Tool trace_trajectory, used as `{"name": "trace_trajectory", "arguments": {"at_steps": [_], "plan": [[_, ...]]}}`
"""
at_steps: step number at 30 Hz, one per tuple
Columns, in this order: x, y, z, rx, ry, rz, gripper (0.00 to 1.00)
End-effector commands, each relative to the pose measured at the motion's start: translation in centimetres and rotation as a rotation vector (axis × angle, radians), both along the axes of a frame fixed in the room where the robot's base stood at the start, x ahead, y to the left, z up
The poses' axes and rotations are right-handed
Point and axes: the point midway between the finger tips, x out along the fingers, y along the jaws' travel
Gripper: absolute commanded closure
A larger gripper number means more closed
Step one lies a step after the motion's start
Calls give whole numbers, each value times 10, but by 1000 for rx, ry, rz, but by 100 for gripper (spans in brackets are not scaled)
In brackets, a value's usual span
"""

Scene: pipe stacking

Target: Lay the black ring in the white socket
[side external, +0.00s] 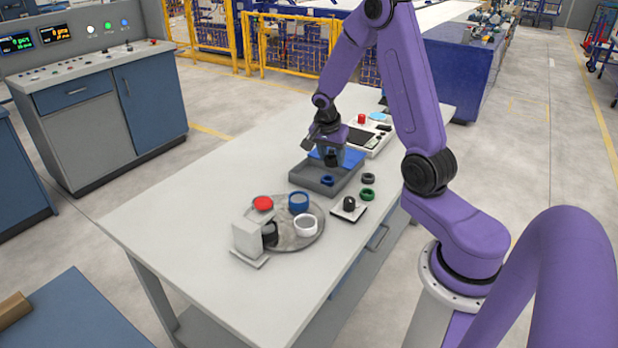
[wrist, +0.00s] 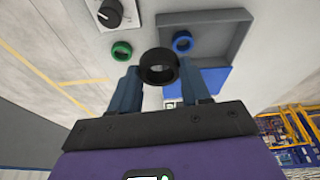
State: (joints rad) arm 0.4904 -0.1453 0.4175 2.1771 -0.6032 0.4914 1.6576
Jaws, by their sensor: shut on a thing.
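My gripper (side external: 331,150) is shut on the black ring (side external: 331,160) and holds it over the grey tray (side external: 313,184). In the wrist view the black ring (wrist: 158,54) sits between the two fingertips (wrist: 160,82), its hole facing the camera. The white socket (side external: 306,226) is a short white cup with an open top. It stands on the right of the round grey plate (side external: 289,241), nearer the camera than the tray and apart from my gripper. The white socket is not seen in the wrist view.
A blue ring (side external: 327,180) lies in the tray. A green ring (side external: 367,194), a dark grey ring (side external: 368,178) and a knob box (side external: 348,208) are right of it.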

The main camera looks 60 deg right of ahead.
Motion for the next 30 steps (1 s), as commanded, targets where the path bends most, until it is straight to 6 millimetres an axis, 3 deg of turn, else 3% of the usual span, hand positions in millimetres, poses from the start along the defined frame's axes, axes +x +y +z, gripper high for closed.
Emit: {"name": "trace_trajectory", "arguments": {"at_steps": [11, 26, 30], "plan": [[8, -4, -4, 1, 1, 0, 82], [82, -44, -43, 1, 0, 0, 82], [95, -52, -65, 2, 3, 0, 82]]}}
